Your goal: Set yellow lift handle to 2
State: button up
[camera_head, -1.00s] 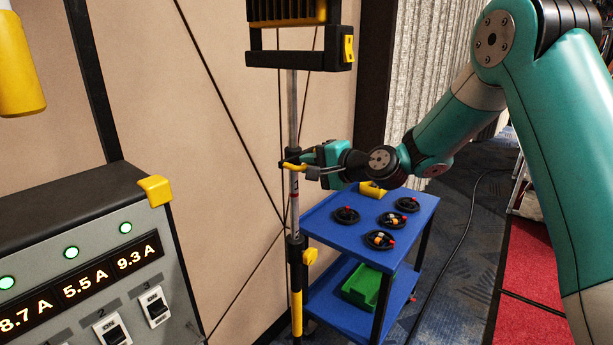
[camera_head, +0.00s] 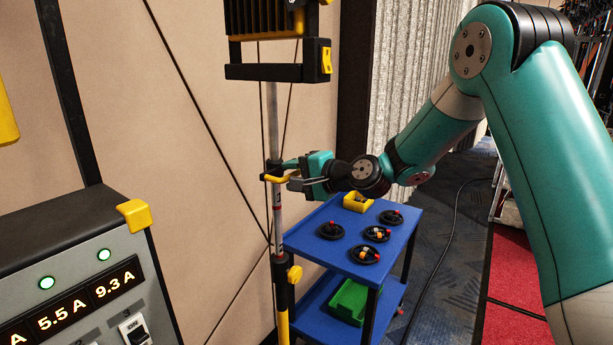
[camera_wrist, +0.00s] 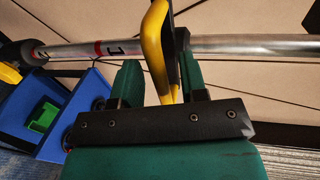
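In the wrist view the handle (camera_wrist: 154,45) stands between the two fingers of my gripper (camera_wrist: 160,88). It is close to the right finger, with a gap to the left finger, so the gripper looks open around it. The pole (camera_wrist: 250,45) crosses that view sideways. It carries a red ring and a mark like a 1 just left of the handle, and a mark like a 2 farther left. In the head view my gripper (camera_head: 287,173) reaches the handle from the right.
A black lamp-like box (camera_head: 278,72) tops the pole. A yellow knob (camera_head: 295,273) sits on the lower pole. A blue two-shelf cart (camera_head: 330,256) stands close right, holding black discs and a yellow bin (camera_head: 357,202). A grey panel (camera_head: 75,290) is front left.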

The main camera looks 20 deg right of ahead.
jog(key=b+v, duration=0.6)
jog(key=v, duration=1.1)
jog(key=shift+b, duration=0.3)
jog(key=shift+s, duration=0.15)
jog(key=s+a+f+n+g, duration=0.4)
jog(key=s+a+n, duration=0.1)
jog(key=s+a, duration=0.15)
jog(key=s+a+f+n+g, duration=0.35)
jog(key=s+a+n, duration=0.25)
jog(key=a, duration=0.2)
jog(key=s+f+n+g+h, duration=0.2)
jog(key=s+n, duration=0.1)
jog(key=s, duration=0.3)
jog(key=s+f+n+g+h+b, duration=0.1)
jog(key=s+f+n+g+h, duration=0.1)
jog(key=s, duration=0.4)
jog(key=shift+s+n+g+h, duration=0.2)
jog(key=shift+n+g+h, duration=0.35)
jog(key=shift+n, duration=0.45)
jog(key=shift+o, duration=0.2)
